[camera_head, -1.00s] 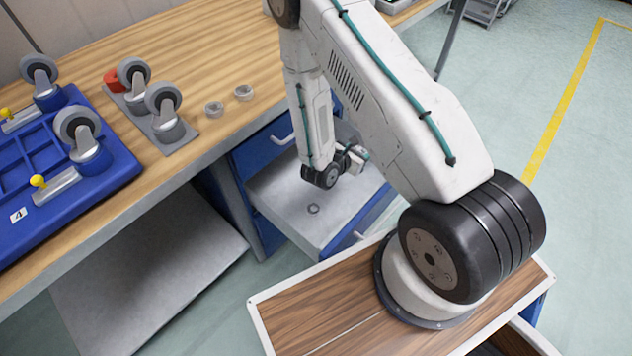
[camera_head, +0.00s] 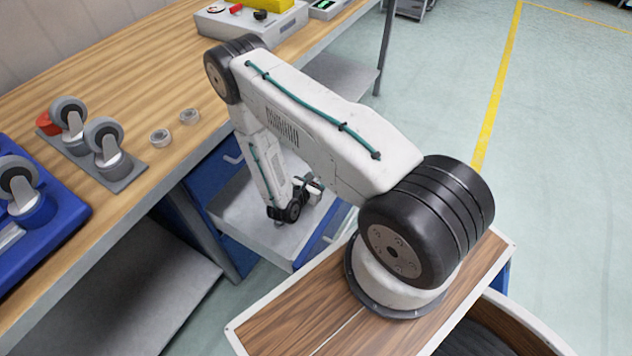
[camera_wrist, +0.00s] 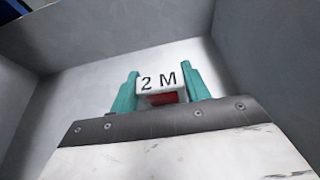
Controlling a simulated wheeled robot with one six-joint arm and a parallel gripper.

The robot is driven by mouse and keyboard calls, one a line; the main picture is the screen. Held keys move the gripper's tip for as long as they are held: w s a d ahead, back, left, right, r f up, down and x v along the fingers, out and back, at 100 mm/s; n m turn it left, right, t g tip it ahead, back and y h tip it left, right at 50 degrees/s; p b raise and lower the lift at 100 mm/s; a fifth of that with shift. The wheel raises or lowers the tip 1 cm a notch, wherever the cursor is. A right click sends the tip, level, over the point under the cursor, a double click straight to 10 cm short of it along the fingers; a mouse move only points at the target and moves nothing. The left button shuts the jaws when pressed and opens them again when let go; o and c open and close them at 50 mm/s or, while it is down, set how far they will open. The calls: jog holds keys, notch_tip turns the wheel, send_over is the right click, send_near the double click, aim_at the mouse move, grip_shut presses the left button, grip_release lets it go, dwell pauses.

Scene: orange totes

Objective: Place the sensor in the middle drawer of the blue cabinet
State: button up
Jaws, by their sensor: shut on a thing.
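The sensor (camera_wrist: 158,86), a small white block marked "2 M" with a red part, is held between the two teal fingers of my gripper (camera_wrist: 160,92). In the head view my gripper (camera_head: 312,186) is over the open grey drawer (camera_head: 238,206) of the blue cabinet (camera_head: 205,178). In the wrist view grey drawer walls (camera_wrist: 120,25) stand around the gripper. I cannot tell whether the sensor touches the drawer floor. My arm hides part of the drawer, and the sensor is too small to make out in the head view.
A wooden workbench (camera_head: 130,85) stands above the cabinet. A closed blue drawer front with a handle (camera_head: 233,160) sits behind the open drawer.

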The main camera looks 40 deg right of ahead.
jog(key=shift+f, duration=0.35)
jog(key=o, duration=1)
jog(key=shift+f, duration=0.15)
jog(key=shift+r, duration=0.2)
jog(key=v, duration=1.2)
jog(key=shift+f, duration=0.1)
